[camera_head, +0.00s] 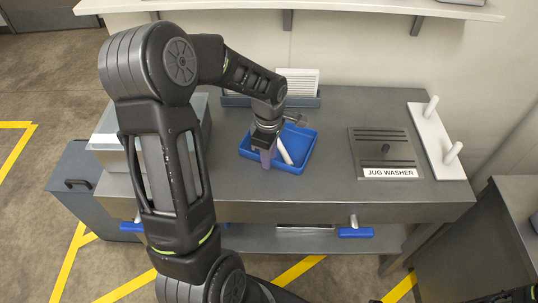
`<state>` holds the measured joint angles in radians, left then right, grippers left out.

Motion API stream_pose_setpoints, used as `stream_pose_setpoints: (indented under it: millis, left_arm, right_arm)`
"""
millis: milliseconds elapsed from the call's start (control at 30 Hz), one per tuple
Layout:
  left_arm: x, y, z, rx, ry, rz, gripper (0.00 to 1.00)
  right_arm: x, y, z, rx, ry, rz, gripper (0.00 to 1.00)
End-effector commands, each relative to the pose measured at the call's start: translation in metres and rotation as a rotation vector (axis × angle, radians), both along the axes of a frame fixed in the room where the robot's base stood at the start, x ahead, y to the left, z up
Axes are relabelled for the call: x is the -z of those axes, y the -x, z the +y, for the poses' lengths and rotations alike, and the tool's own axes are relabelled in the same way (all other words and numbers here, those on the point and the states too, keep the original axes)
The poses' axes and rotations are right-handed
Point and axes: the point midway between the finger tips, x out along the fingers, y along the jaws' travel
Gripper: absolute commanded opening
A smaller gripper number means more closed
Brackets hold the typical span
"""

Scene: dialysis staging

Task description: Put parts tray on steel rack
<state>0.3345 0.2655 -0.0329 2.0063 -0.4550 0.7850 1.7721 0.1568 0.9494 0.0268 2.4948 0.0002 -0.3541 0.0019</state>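The parts tray is a shallow blue tray (304,149) on the grey steel table, with a white cylinder (284,150) lying tilted in it. My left arm reaches over from the left, and its gripper (266,158) points down at the tray's left part. The arm and gripper hide some of the tray's left side. The fingertips are small and dark, so I cannot tell whether they are open or shut, or touching the tray. I cannot identify a steel rack with certainty.
A jug washer plate (385,150) and a white board with pegs (436,140) stand at the right. A grey holder with white sheets (298,84) is behind the tray. A white wall shelf (330,8) runs above.

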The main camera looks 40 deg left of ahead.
Motion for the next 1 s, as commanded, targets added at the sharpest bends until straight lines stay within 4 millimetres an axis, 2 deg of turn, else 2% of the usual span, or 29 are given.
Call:
stream_pose_setpoints:
  millis: [167,267,733,833,1000]
  left_arm:
    - [-0.006,0.000,0.000,0.000,-0.001,-0.002,0.26]
    - [-0.018,-0.001,0.001,-0.001,-0.002,-0.004,0.26]
    - [-0.108,0.000,0.000,0.001,-0.001,-0.003,0.26]
    - [-0.118,0.001,0.000,0.001,0.000,-0.001,0.26]
    - [-0.123,0.001,0.000,0.000,0.000,0.000,0.26]
  right_arm:
    - [-0.003,0.000,0.000,0.000,0.001,0.001,0.36]
    - [-0.001,0.000,0.000,0.000,0.001,0.000,0.36]
    - [0.004,-0.001,0.000,-0.001,-0.001,-0.001,0.36]
    - [0.004,-0.001,0.000,-0.001,-0.002,-0.002,0.36]
    - [0.004,-0.001,0.000,0.000,-0.002,-0.003,0.36]
